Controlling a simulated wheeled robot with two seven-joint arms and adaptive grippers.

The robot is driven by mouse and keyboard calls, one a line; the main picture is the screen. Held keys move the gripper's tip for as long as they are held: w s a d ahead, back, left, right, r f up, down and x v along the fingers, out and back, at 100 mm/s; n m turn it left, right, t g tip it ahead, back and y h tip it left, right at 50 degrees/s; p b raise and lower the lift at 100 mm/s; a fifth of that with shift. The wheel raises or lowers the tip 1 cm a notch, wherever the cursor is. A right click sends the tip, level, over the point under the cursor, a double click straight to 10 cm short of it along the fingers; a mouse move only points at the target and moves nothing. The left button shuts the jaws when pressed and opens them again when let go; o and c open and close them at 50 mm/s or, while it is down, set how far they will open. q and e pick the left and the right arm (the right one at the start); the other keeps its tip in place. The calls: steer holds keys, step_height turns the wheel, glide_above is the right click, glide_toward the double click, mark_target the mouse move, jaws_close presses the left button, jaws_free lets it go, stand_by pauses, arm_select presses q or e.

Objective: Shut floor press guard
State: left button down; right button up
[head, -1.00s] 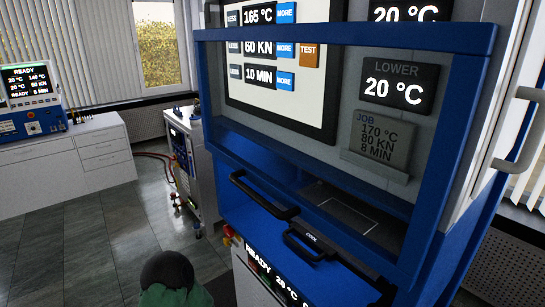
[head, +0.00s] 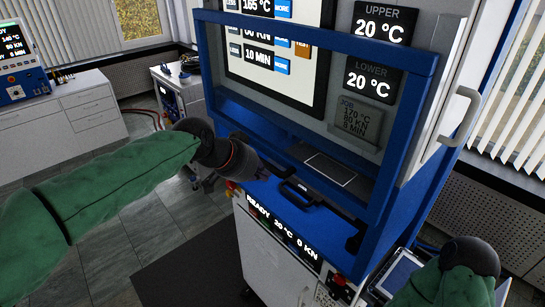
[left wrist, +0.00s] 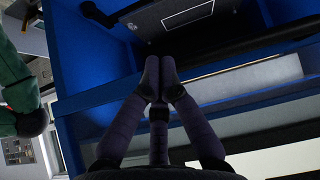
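The floor press guard is a blue frame (head: 409,115) with a see-through middle, standing in front of the press's displays.
A flat plate (head: 331,168) lies inside the press, behind the frame. A white door handle (head: 461,115) juts out on the press's right side. The floor at left is open.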

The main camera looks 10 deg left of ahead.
arm_select(q)
steer(key=s+r+m+t+p, duration=0.15)
steer(key=s+r, duration=0.25)
steer(key=r, duration=0.9)
steer(key=w+d+f, duration=0.3)
steer(key=w+f, duration=0.2)
steer(key=f, duration=0.5)
steer(key=shift+w+d+f+h, duration=0.2)
steer(key=shift+w+f+h, duration=0.05)
steer(key=shift+f+h, duration=0.1)
arm_select(e)
steer(key=v, duration=0.2)
steer(key=shift+w+r, duration=0.3)
steer(key=shift+r, duration=0.1)
arm_select(q)
steer(key=shift+f+g, duration=0.1)
steer(key=shift+g, duration=0.15)
arm_select(e)
steer(key=shift+f, duration=0.15)
arm_select(q)
step_height(320, 180, down, 26)
steer(key=b, duration=2.2)
arm_select(e)
step_height(320, 180, down, 22)
steer(key=shift+f, duration=0.25)
arm_select(q)
steer(key=shift+s, duration=0.1)
arm_select(e)
steer(key=shift+r, duration=0.1)
